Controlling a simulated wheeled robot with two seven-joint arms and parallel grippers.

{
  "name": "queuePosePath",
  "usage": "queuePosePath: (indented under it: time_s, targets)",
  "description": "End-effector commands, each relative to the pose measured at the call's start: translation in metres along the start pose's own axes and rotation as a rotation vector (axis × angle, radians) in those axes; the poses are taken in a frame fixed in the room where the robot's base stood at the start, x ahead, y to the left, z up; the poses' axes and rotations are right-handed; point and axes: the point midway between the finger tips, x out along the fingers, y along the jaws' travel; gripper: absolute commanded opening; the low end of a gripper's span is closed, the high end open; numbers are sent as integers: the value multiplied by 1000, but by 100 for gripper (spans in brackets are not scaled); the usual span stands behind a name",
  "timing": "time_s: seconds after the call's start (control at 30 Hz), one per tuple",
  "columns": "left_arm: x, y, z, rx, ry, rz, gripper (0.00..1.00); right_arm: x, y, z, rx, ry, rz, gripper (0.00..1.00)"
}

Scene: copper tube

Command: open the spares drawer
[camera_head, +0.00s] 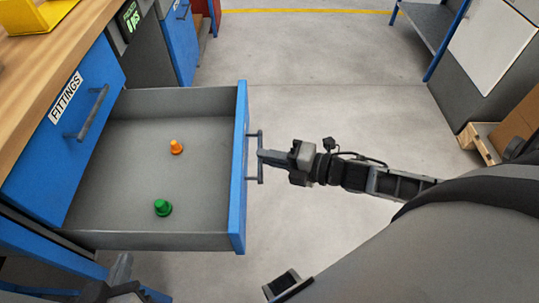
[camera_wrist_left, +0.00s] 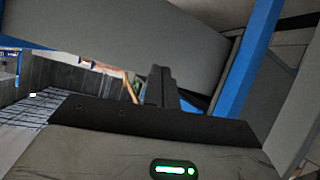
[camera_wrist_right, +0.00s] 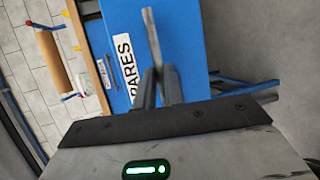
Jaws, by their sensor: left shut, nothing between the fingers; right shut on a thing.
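The spares drawer stands pulled out, with its blue front (camera_head: 238,190) well away from the cabinet and its grey inside showing. An orange piece (camera_head: 176,147) and a green piece (camera_head: 163,207) stand on its floor. My right gripper (camera_head: 262,157) is shut on the drawer's bar handle (camera_head: 261,138). In the right wrist view the handle (camera_wrist_right: 151,35) runs between the fingers, and the blue front (camera_wrist_right: 185,50) bears a partly covered SPARES label (camera_wrist_right: 124,62). My left gripper (camera_head: 122,268) is shut and empty near the drawer's near side; it also shows in the left wrist view (camera_wrist_left: 158,82).
A shut FITTINGS drawer (camera_head: 70,120) with its own handle is above, under the wooden worktop (camera_head: 50,45). A yellow bin (camera_head: 35,14) sits on the worktop. Open floor (camera_head: 320,75) lies beyond the drawer. A pallet with a box (camera_head: 480,143) stands at the right.

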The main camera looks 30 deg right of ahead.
Motion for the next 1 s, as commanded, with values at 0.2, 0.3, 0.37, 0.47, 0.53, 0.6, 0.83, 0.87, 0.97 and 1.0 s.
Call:
queuePosePath:
  time_s: [0.2,0.3,0.37,0.47,0.53,0.6,0.83,0.87,0.97,1.0]
  targets:
    - [0,0,0,0,-1,0,0,0,0,2,-2,-4,-1,33]
    - [0,0,0,0,-1,0,0,0,0,1,-2,-3,-1,33]
    - [0,0,0,0,-2,0,0,0,0,1,-2,-3,-1,33]
    - [0,0,0,0,-2,0,0,0,0,1,-1,-3,0,33]
    - [0,0,1,0,-2,0,0,0,0,1,-1,-2,0,33]
    - [0,0,1,0,-2,1,0,0,0,1,-1,-2,0,33]
    - [-1,1,-2,-1,-4,1,0,-19,0,0,1,-3,-3,33]
    - [-1,1,-2,-1,-5,1,0,-25,0,0,2,-2,-5,33]
    - [-2,1,-4,-2,-8,1,0,-46,0,0,2,-3,-7,33]
    - [-2,1,-4,-3,-9,1,0,-56,0,0,2,-2,-7,33]
